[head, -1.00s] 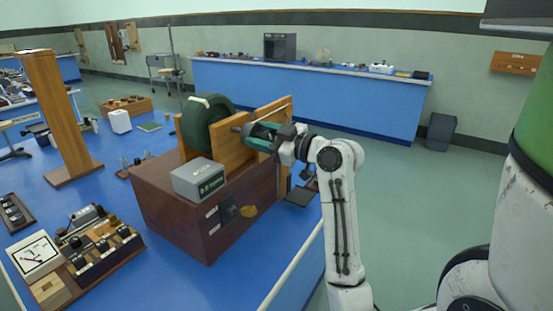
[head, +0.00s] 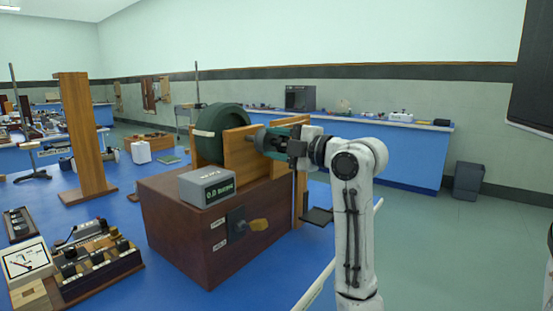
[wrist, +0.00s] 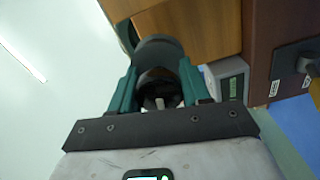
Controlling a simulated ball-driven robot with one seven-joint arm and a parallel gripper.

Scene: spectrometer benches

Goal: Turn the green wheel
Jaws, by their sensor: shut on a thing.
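The green wheel (head: 221,134) is dark green and stands upright between wooden supports on a reddish-brown wooden box (head: 172,222). A pale strip lies across its left side. A wooden upright plate (head: 237,152) stands between the wheel and my gripper (head: 264,140). A dark round knob or shaft end (wrist: 158,85) sits between my gripper's green fingers in the wrist view, and my gripper is shut on it. The wheel shows only as a dark green edge at the top of the wrist view (wrist: 124,32). The tips' exact contact is partly hidden.
A meter and control board (head: 95,262) lies at the front left, near a tall wooden post (head: 86,140). Open floor lies to the right.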

